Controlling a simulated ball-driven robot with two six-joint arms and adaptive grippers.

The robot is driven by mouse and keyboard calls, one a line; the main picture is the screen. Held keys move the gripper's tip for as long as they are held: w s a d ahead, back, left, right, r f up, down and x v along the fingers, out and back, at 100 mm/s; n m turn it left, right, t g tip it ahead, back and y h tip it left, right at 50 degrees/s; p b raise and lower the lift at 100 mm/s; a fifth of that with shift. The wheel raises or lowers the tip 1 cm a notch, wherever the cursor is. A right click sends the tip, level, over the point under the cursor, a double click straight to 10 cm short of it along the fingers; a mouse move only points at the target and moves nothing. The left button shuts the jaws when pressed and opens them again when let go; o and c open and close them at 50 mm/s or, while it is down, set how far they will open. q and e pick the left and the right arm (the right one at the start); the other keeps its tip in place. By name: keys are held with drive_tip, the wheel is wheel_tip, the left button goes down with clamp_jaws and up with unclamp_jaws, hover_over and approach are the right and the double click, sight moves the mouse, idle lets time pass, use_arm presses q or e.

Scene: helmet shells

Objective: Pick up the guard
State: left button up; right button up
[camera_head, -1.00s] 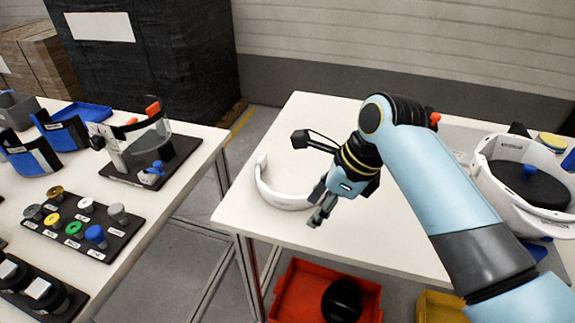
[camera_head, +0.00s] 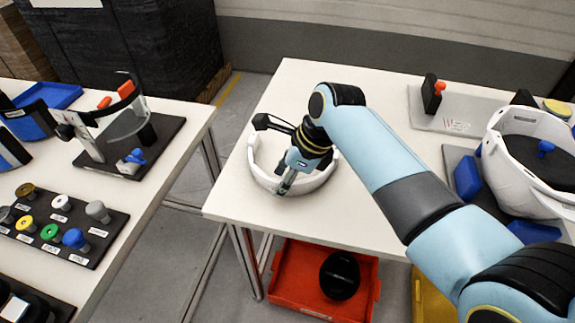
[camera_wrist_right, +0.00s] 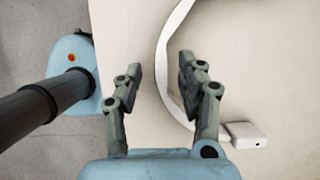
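The guard looks to be the white curved band (camera_head: 262,177) lying on the white table near its left corner. In the right wrist view the band (camera_wrist_right: 162,68) runs in an arc between the two fingertips, nearer the right-hand finger, with a white block-like tab (camera_wrist_right: 245,135) at its lower end. My right gripper (camera_head: 286,186) points down at the front part of the band. In the wrist view this gripper (camera_wrist_right: 160,72) is open, with space between each finger and the band. The arm hides part of the band's right side. My left gripper is in no view.
A white helmet shell (camera_head: 510,160) stands at the right of the table (camera_head: 370,215). A red bin (camera_head: 290,285) sits below the front edge. Another table (camera_head: 150,190) at left, across a gap, holds a visor stand (camera_head: 93,148) and a board of coloured knobs (camera_head: 112,222).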

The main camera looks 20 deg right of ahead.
drive_tip(key=shift+x, duration=0.9)
drive_tip(key=shift+c, duration=1.7)
drive_tip(key=c, duration=0.4)
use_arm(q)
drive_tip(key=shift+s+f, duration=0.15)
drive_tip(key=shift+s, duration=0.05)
use_arm(e)
clamp_jaws()
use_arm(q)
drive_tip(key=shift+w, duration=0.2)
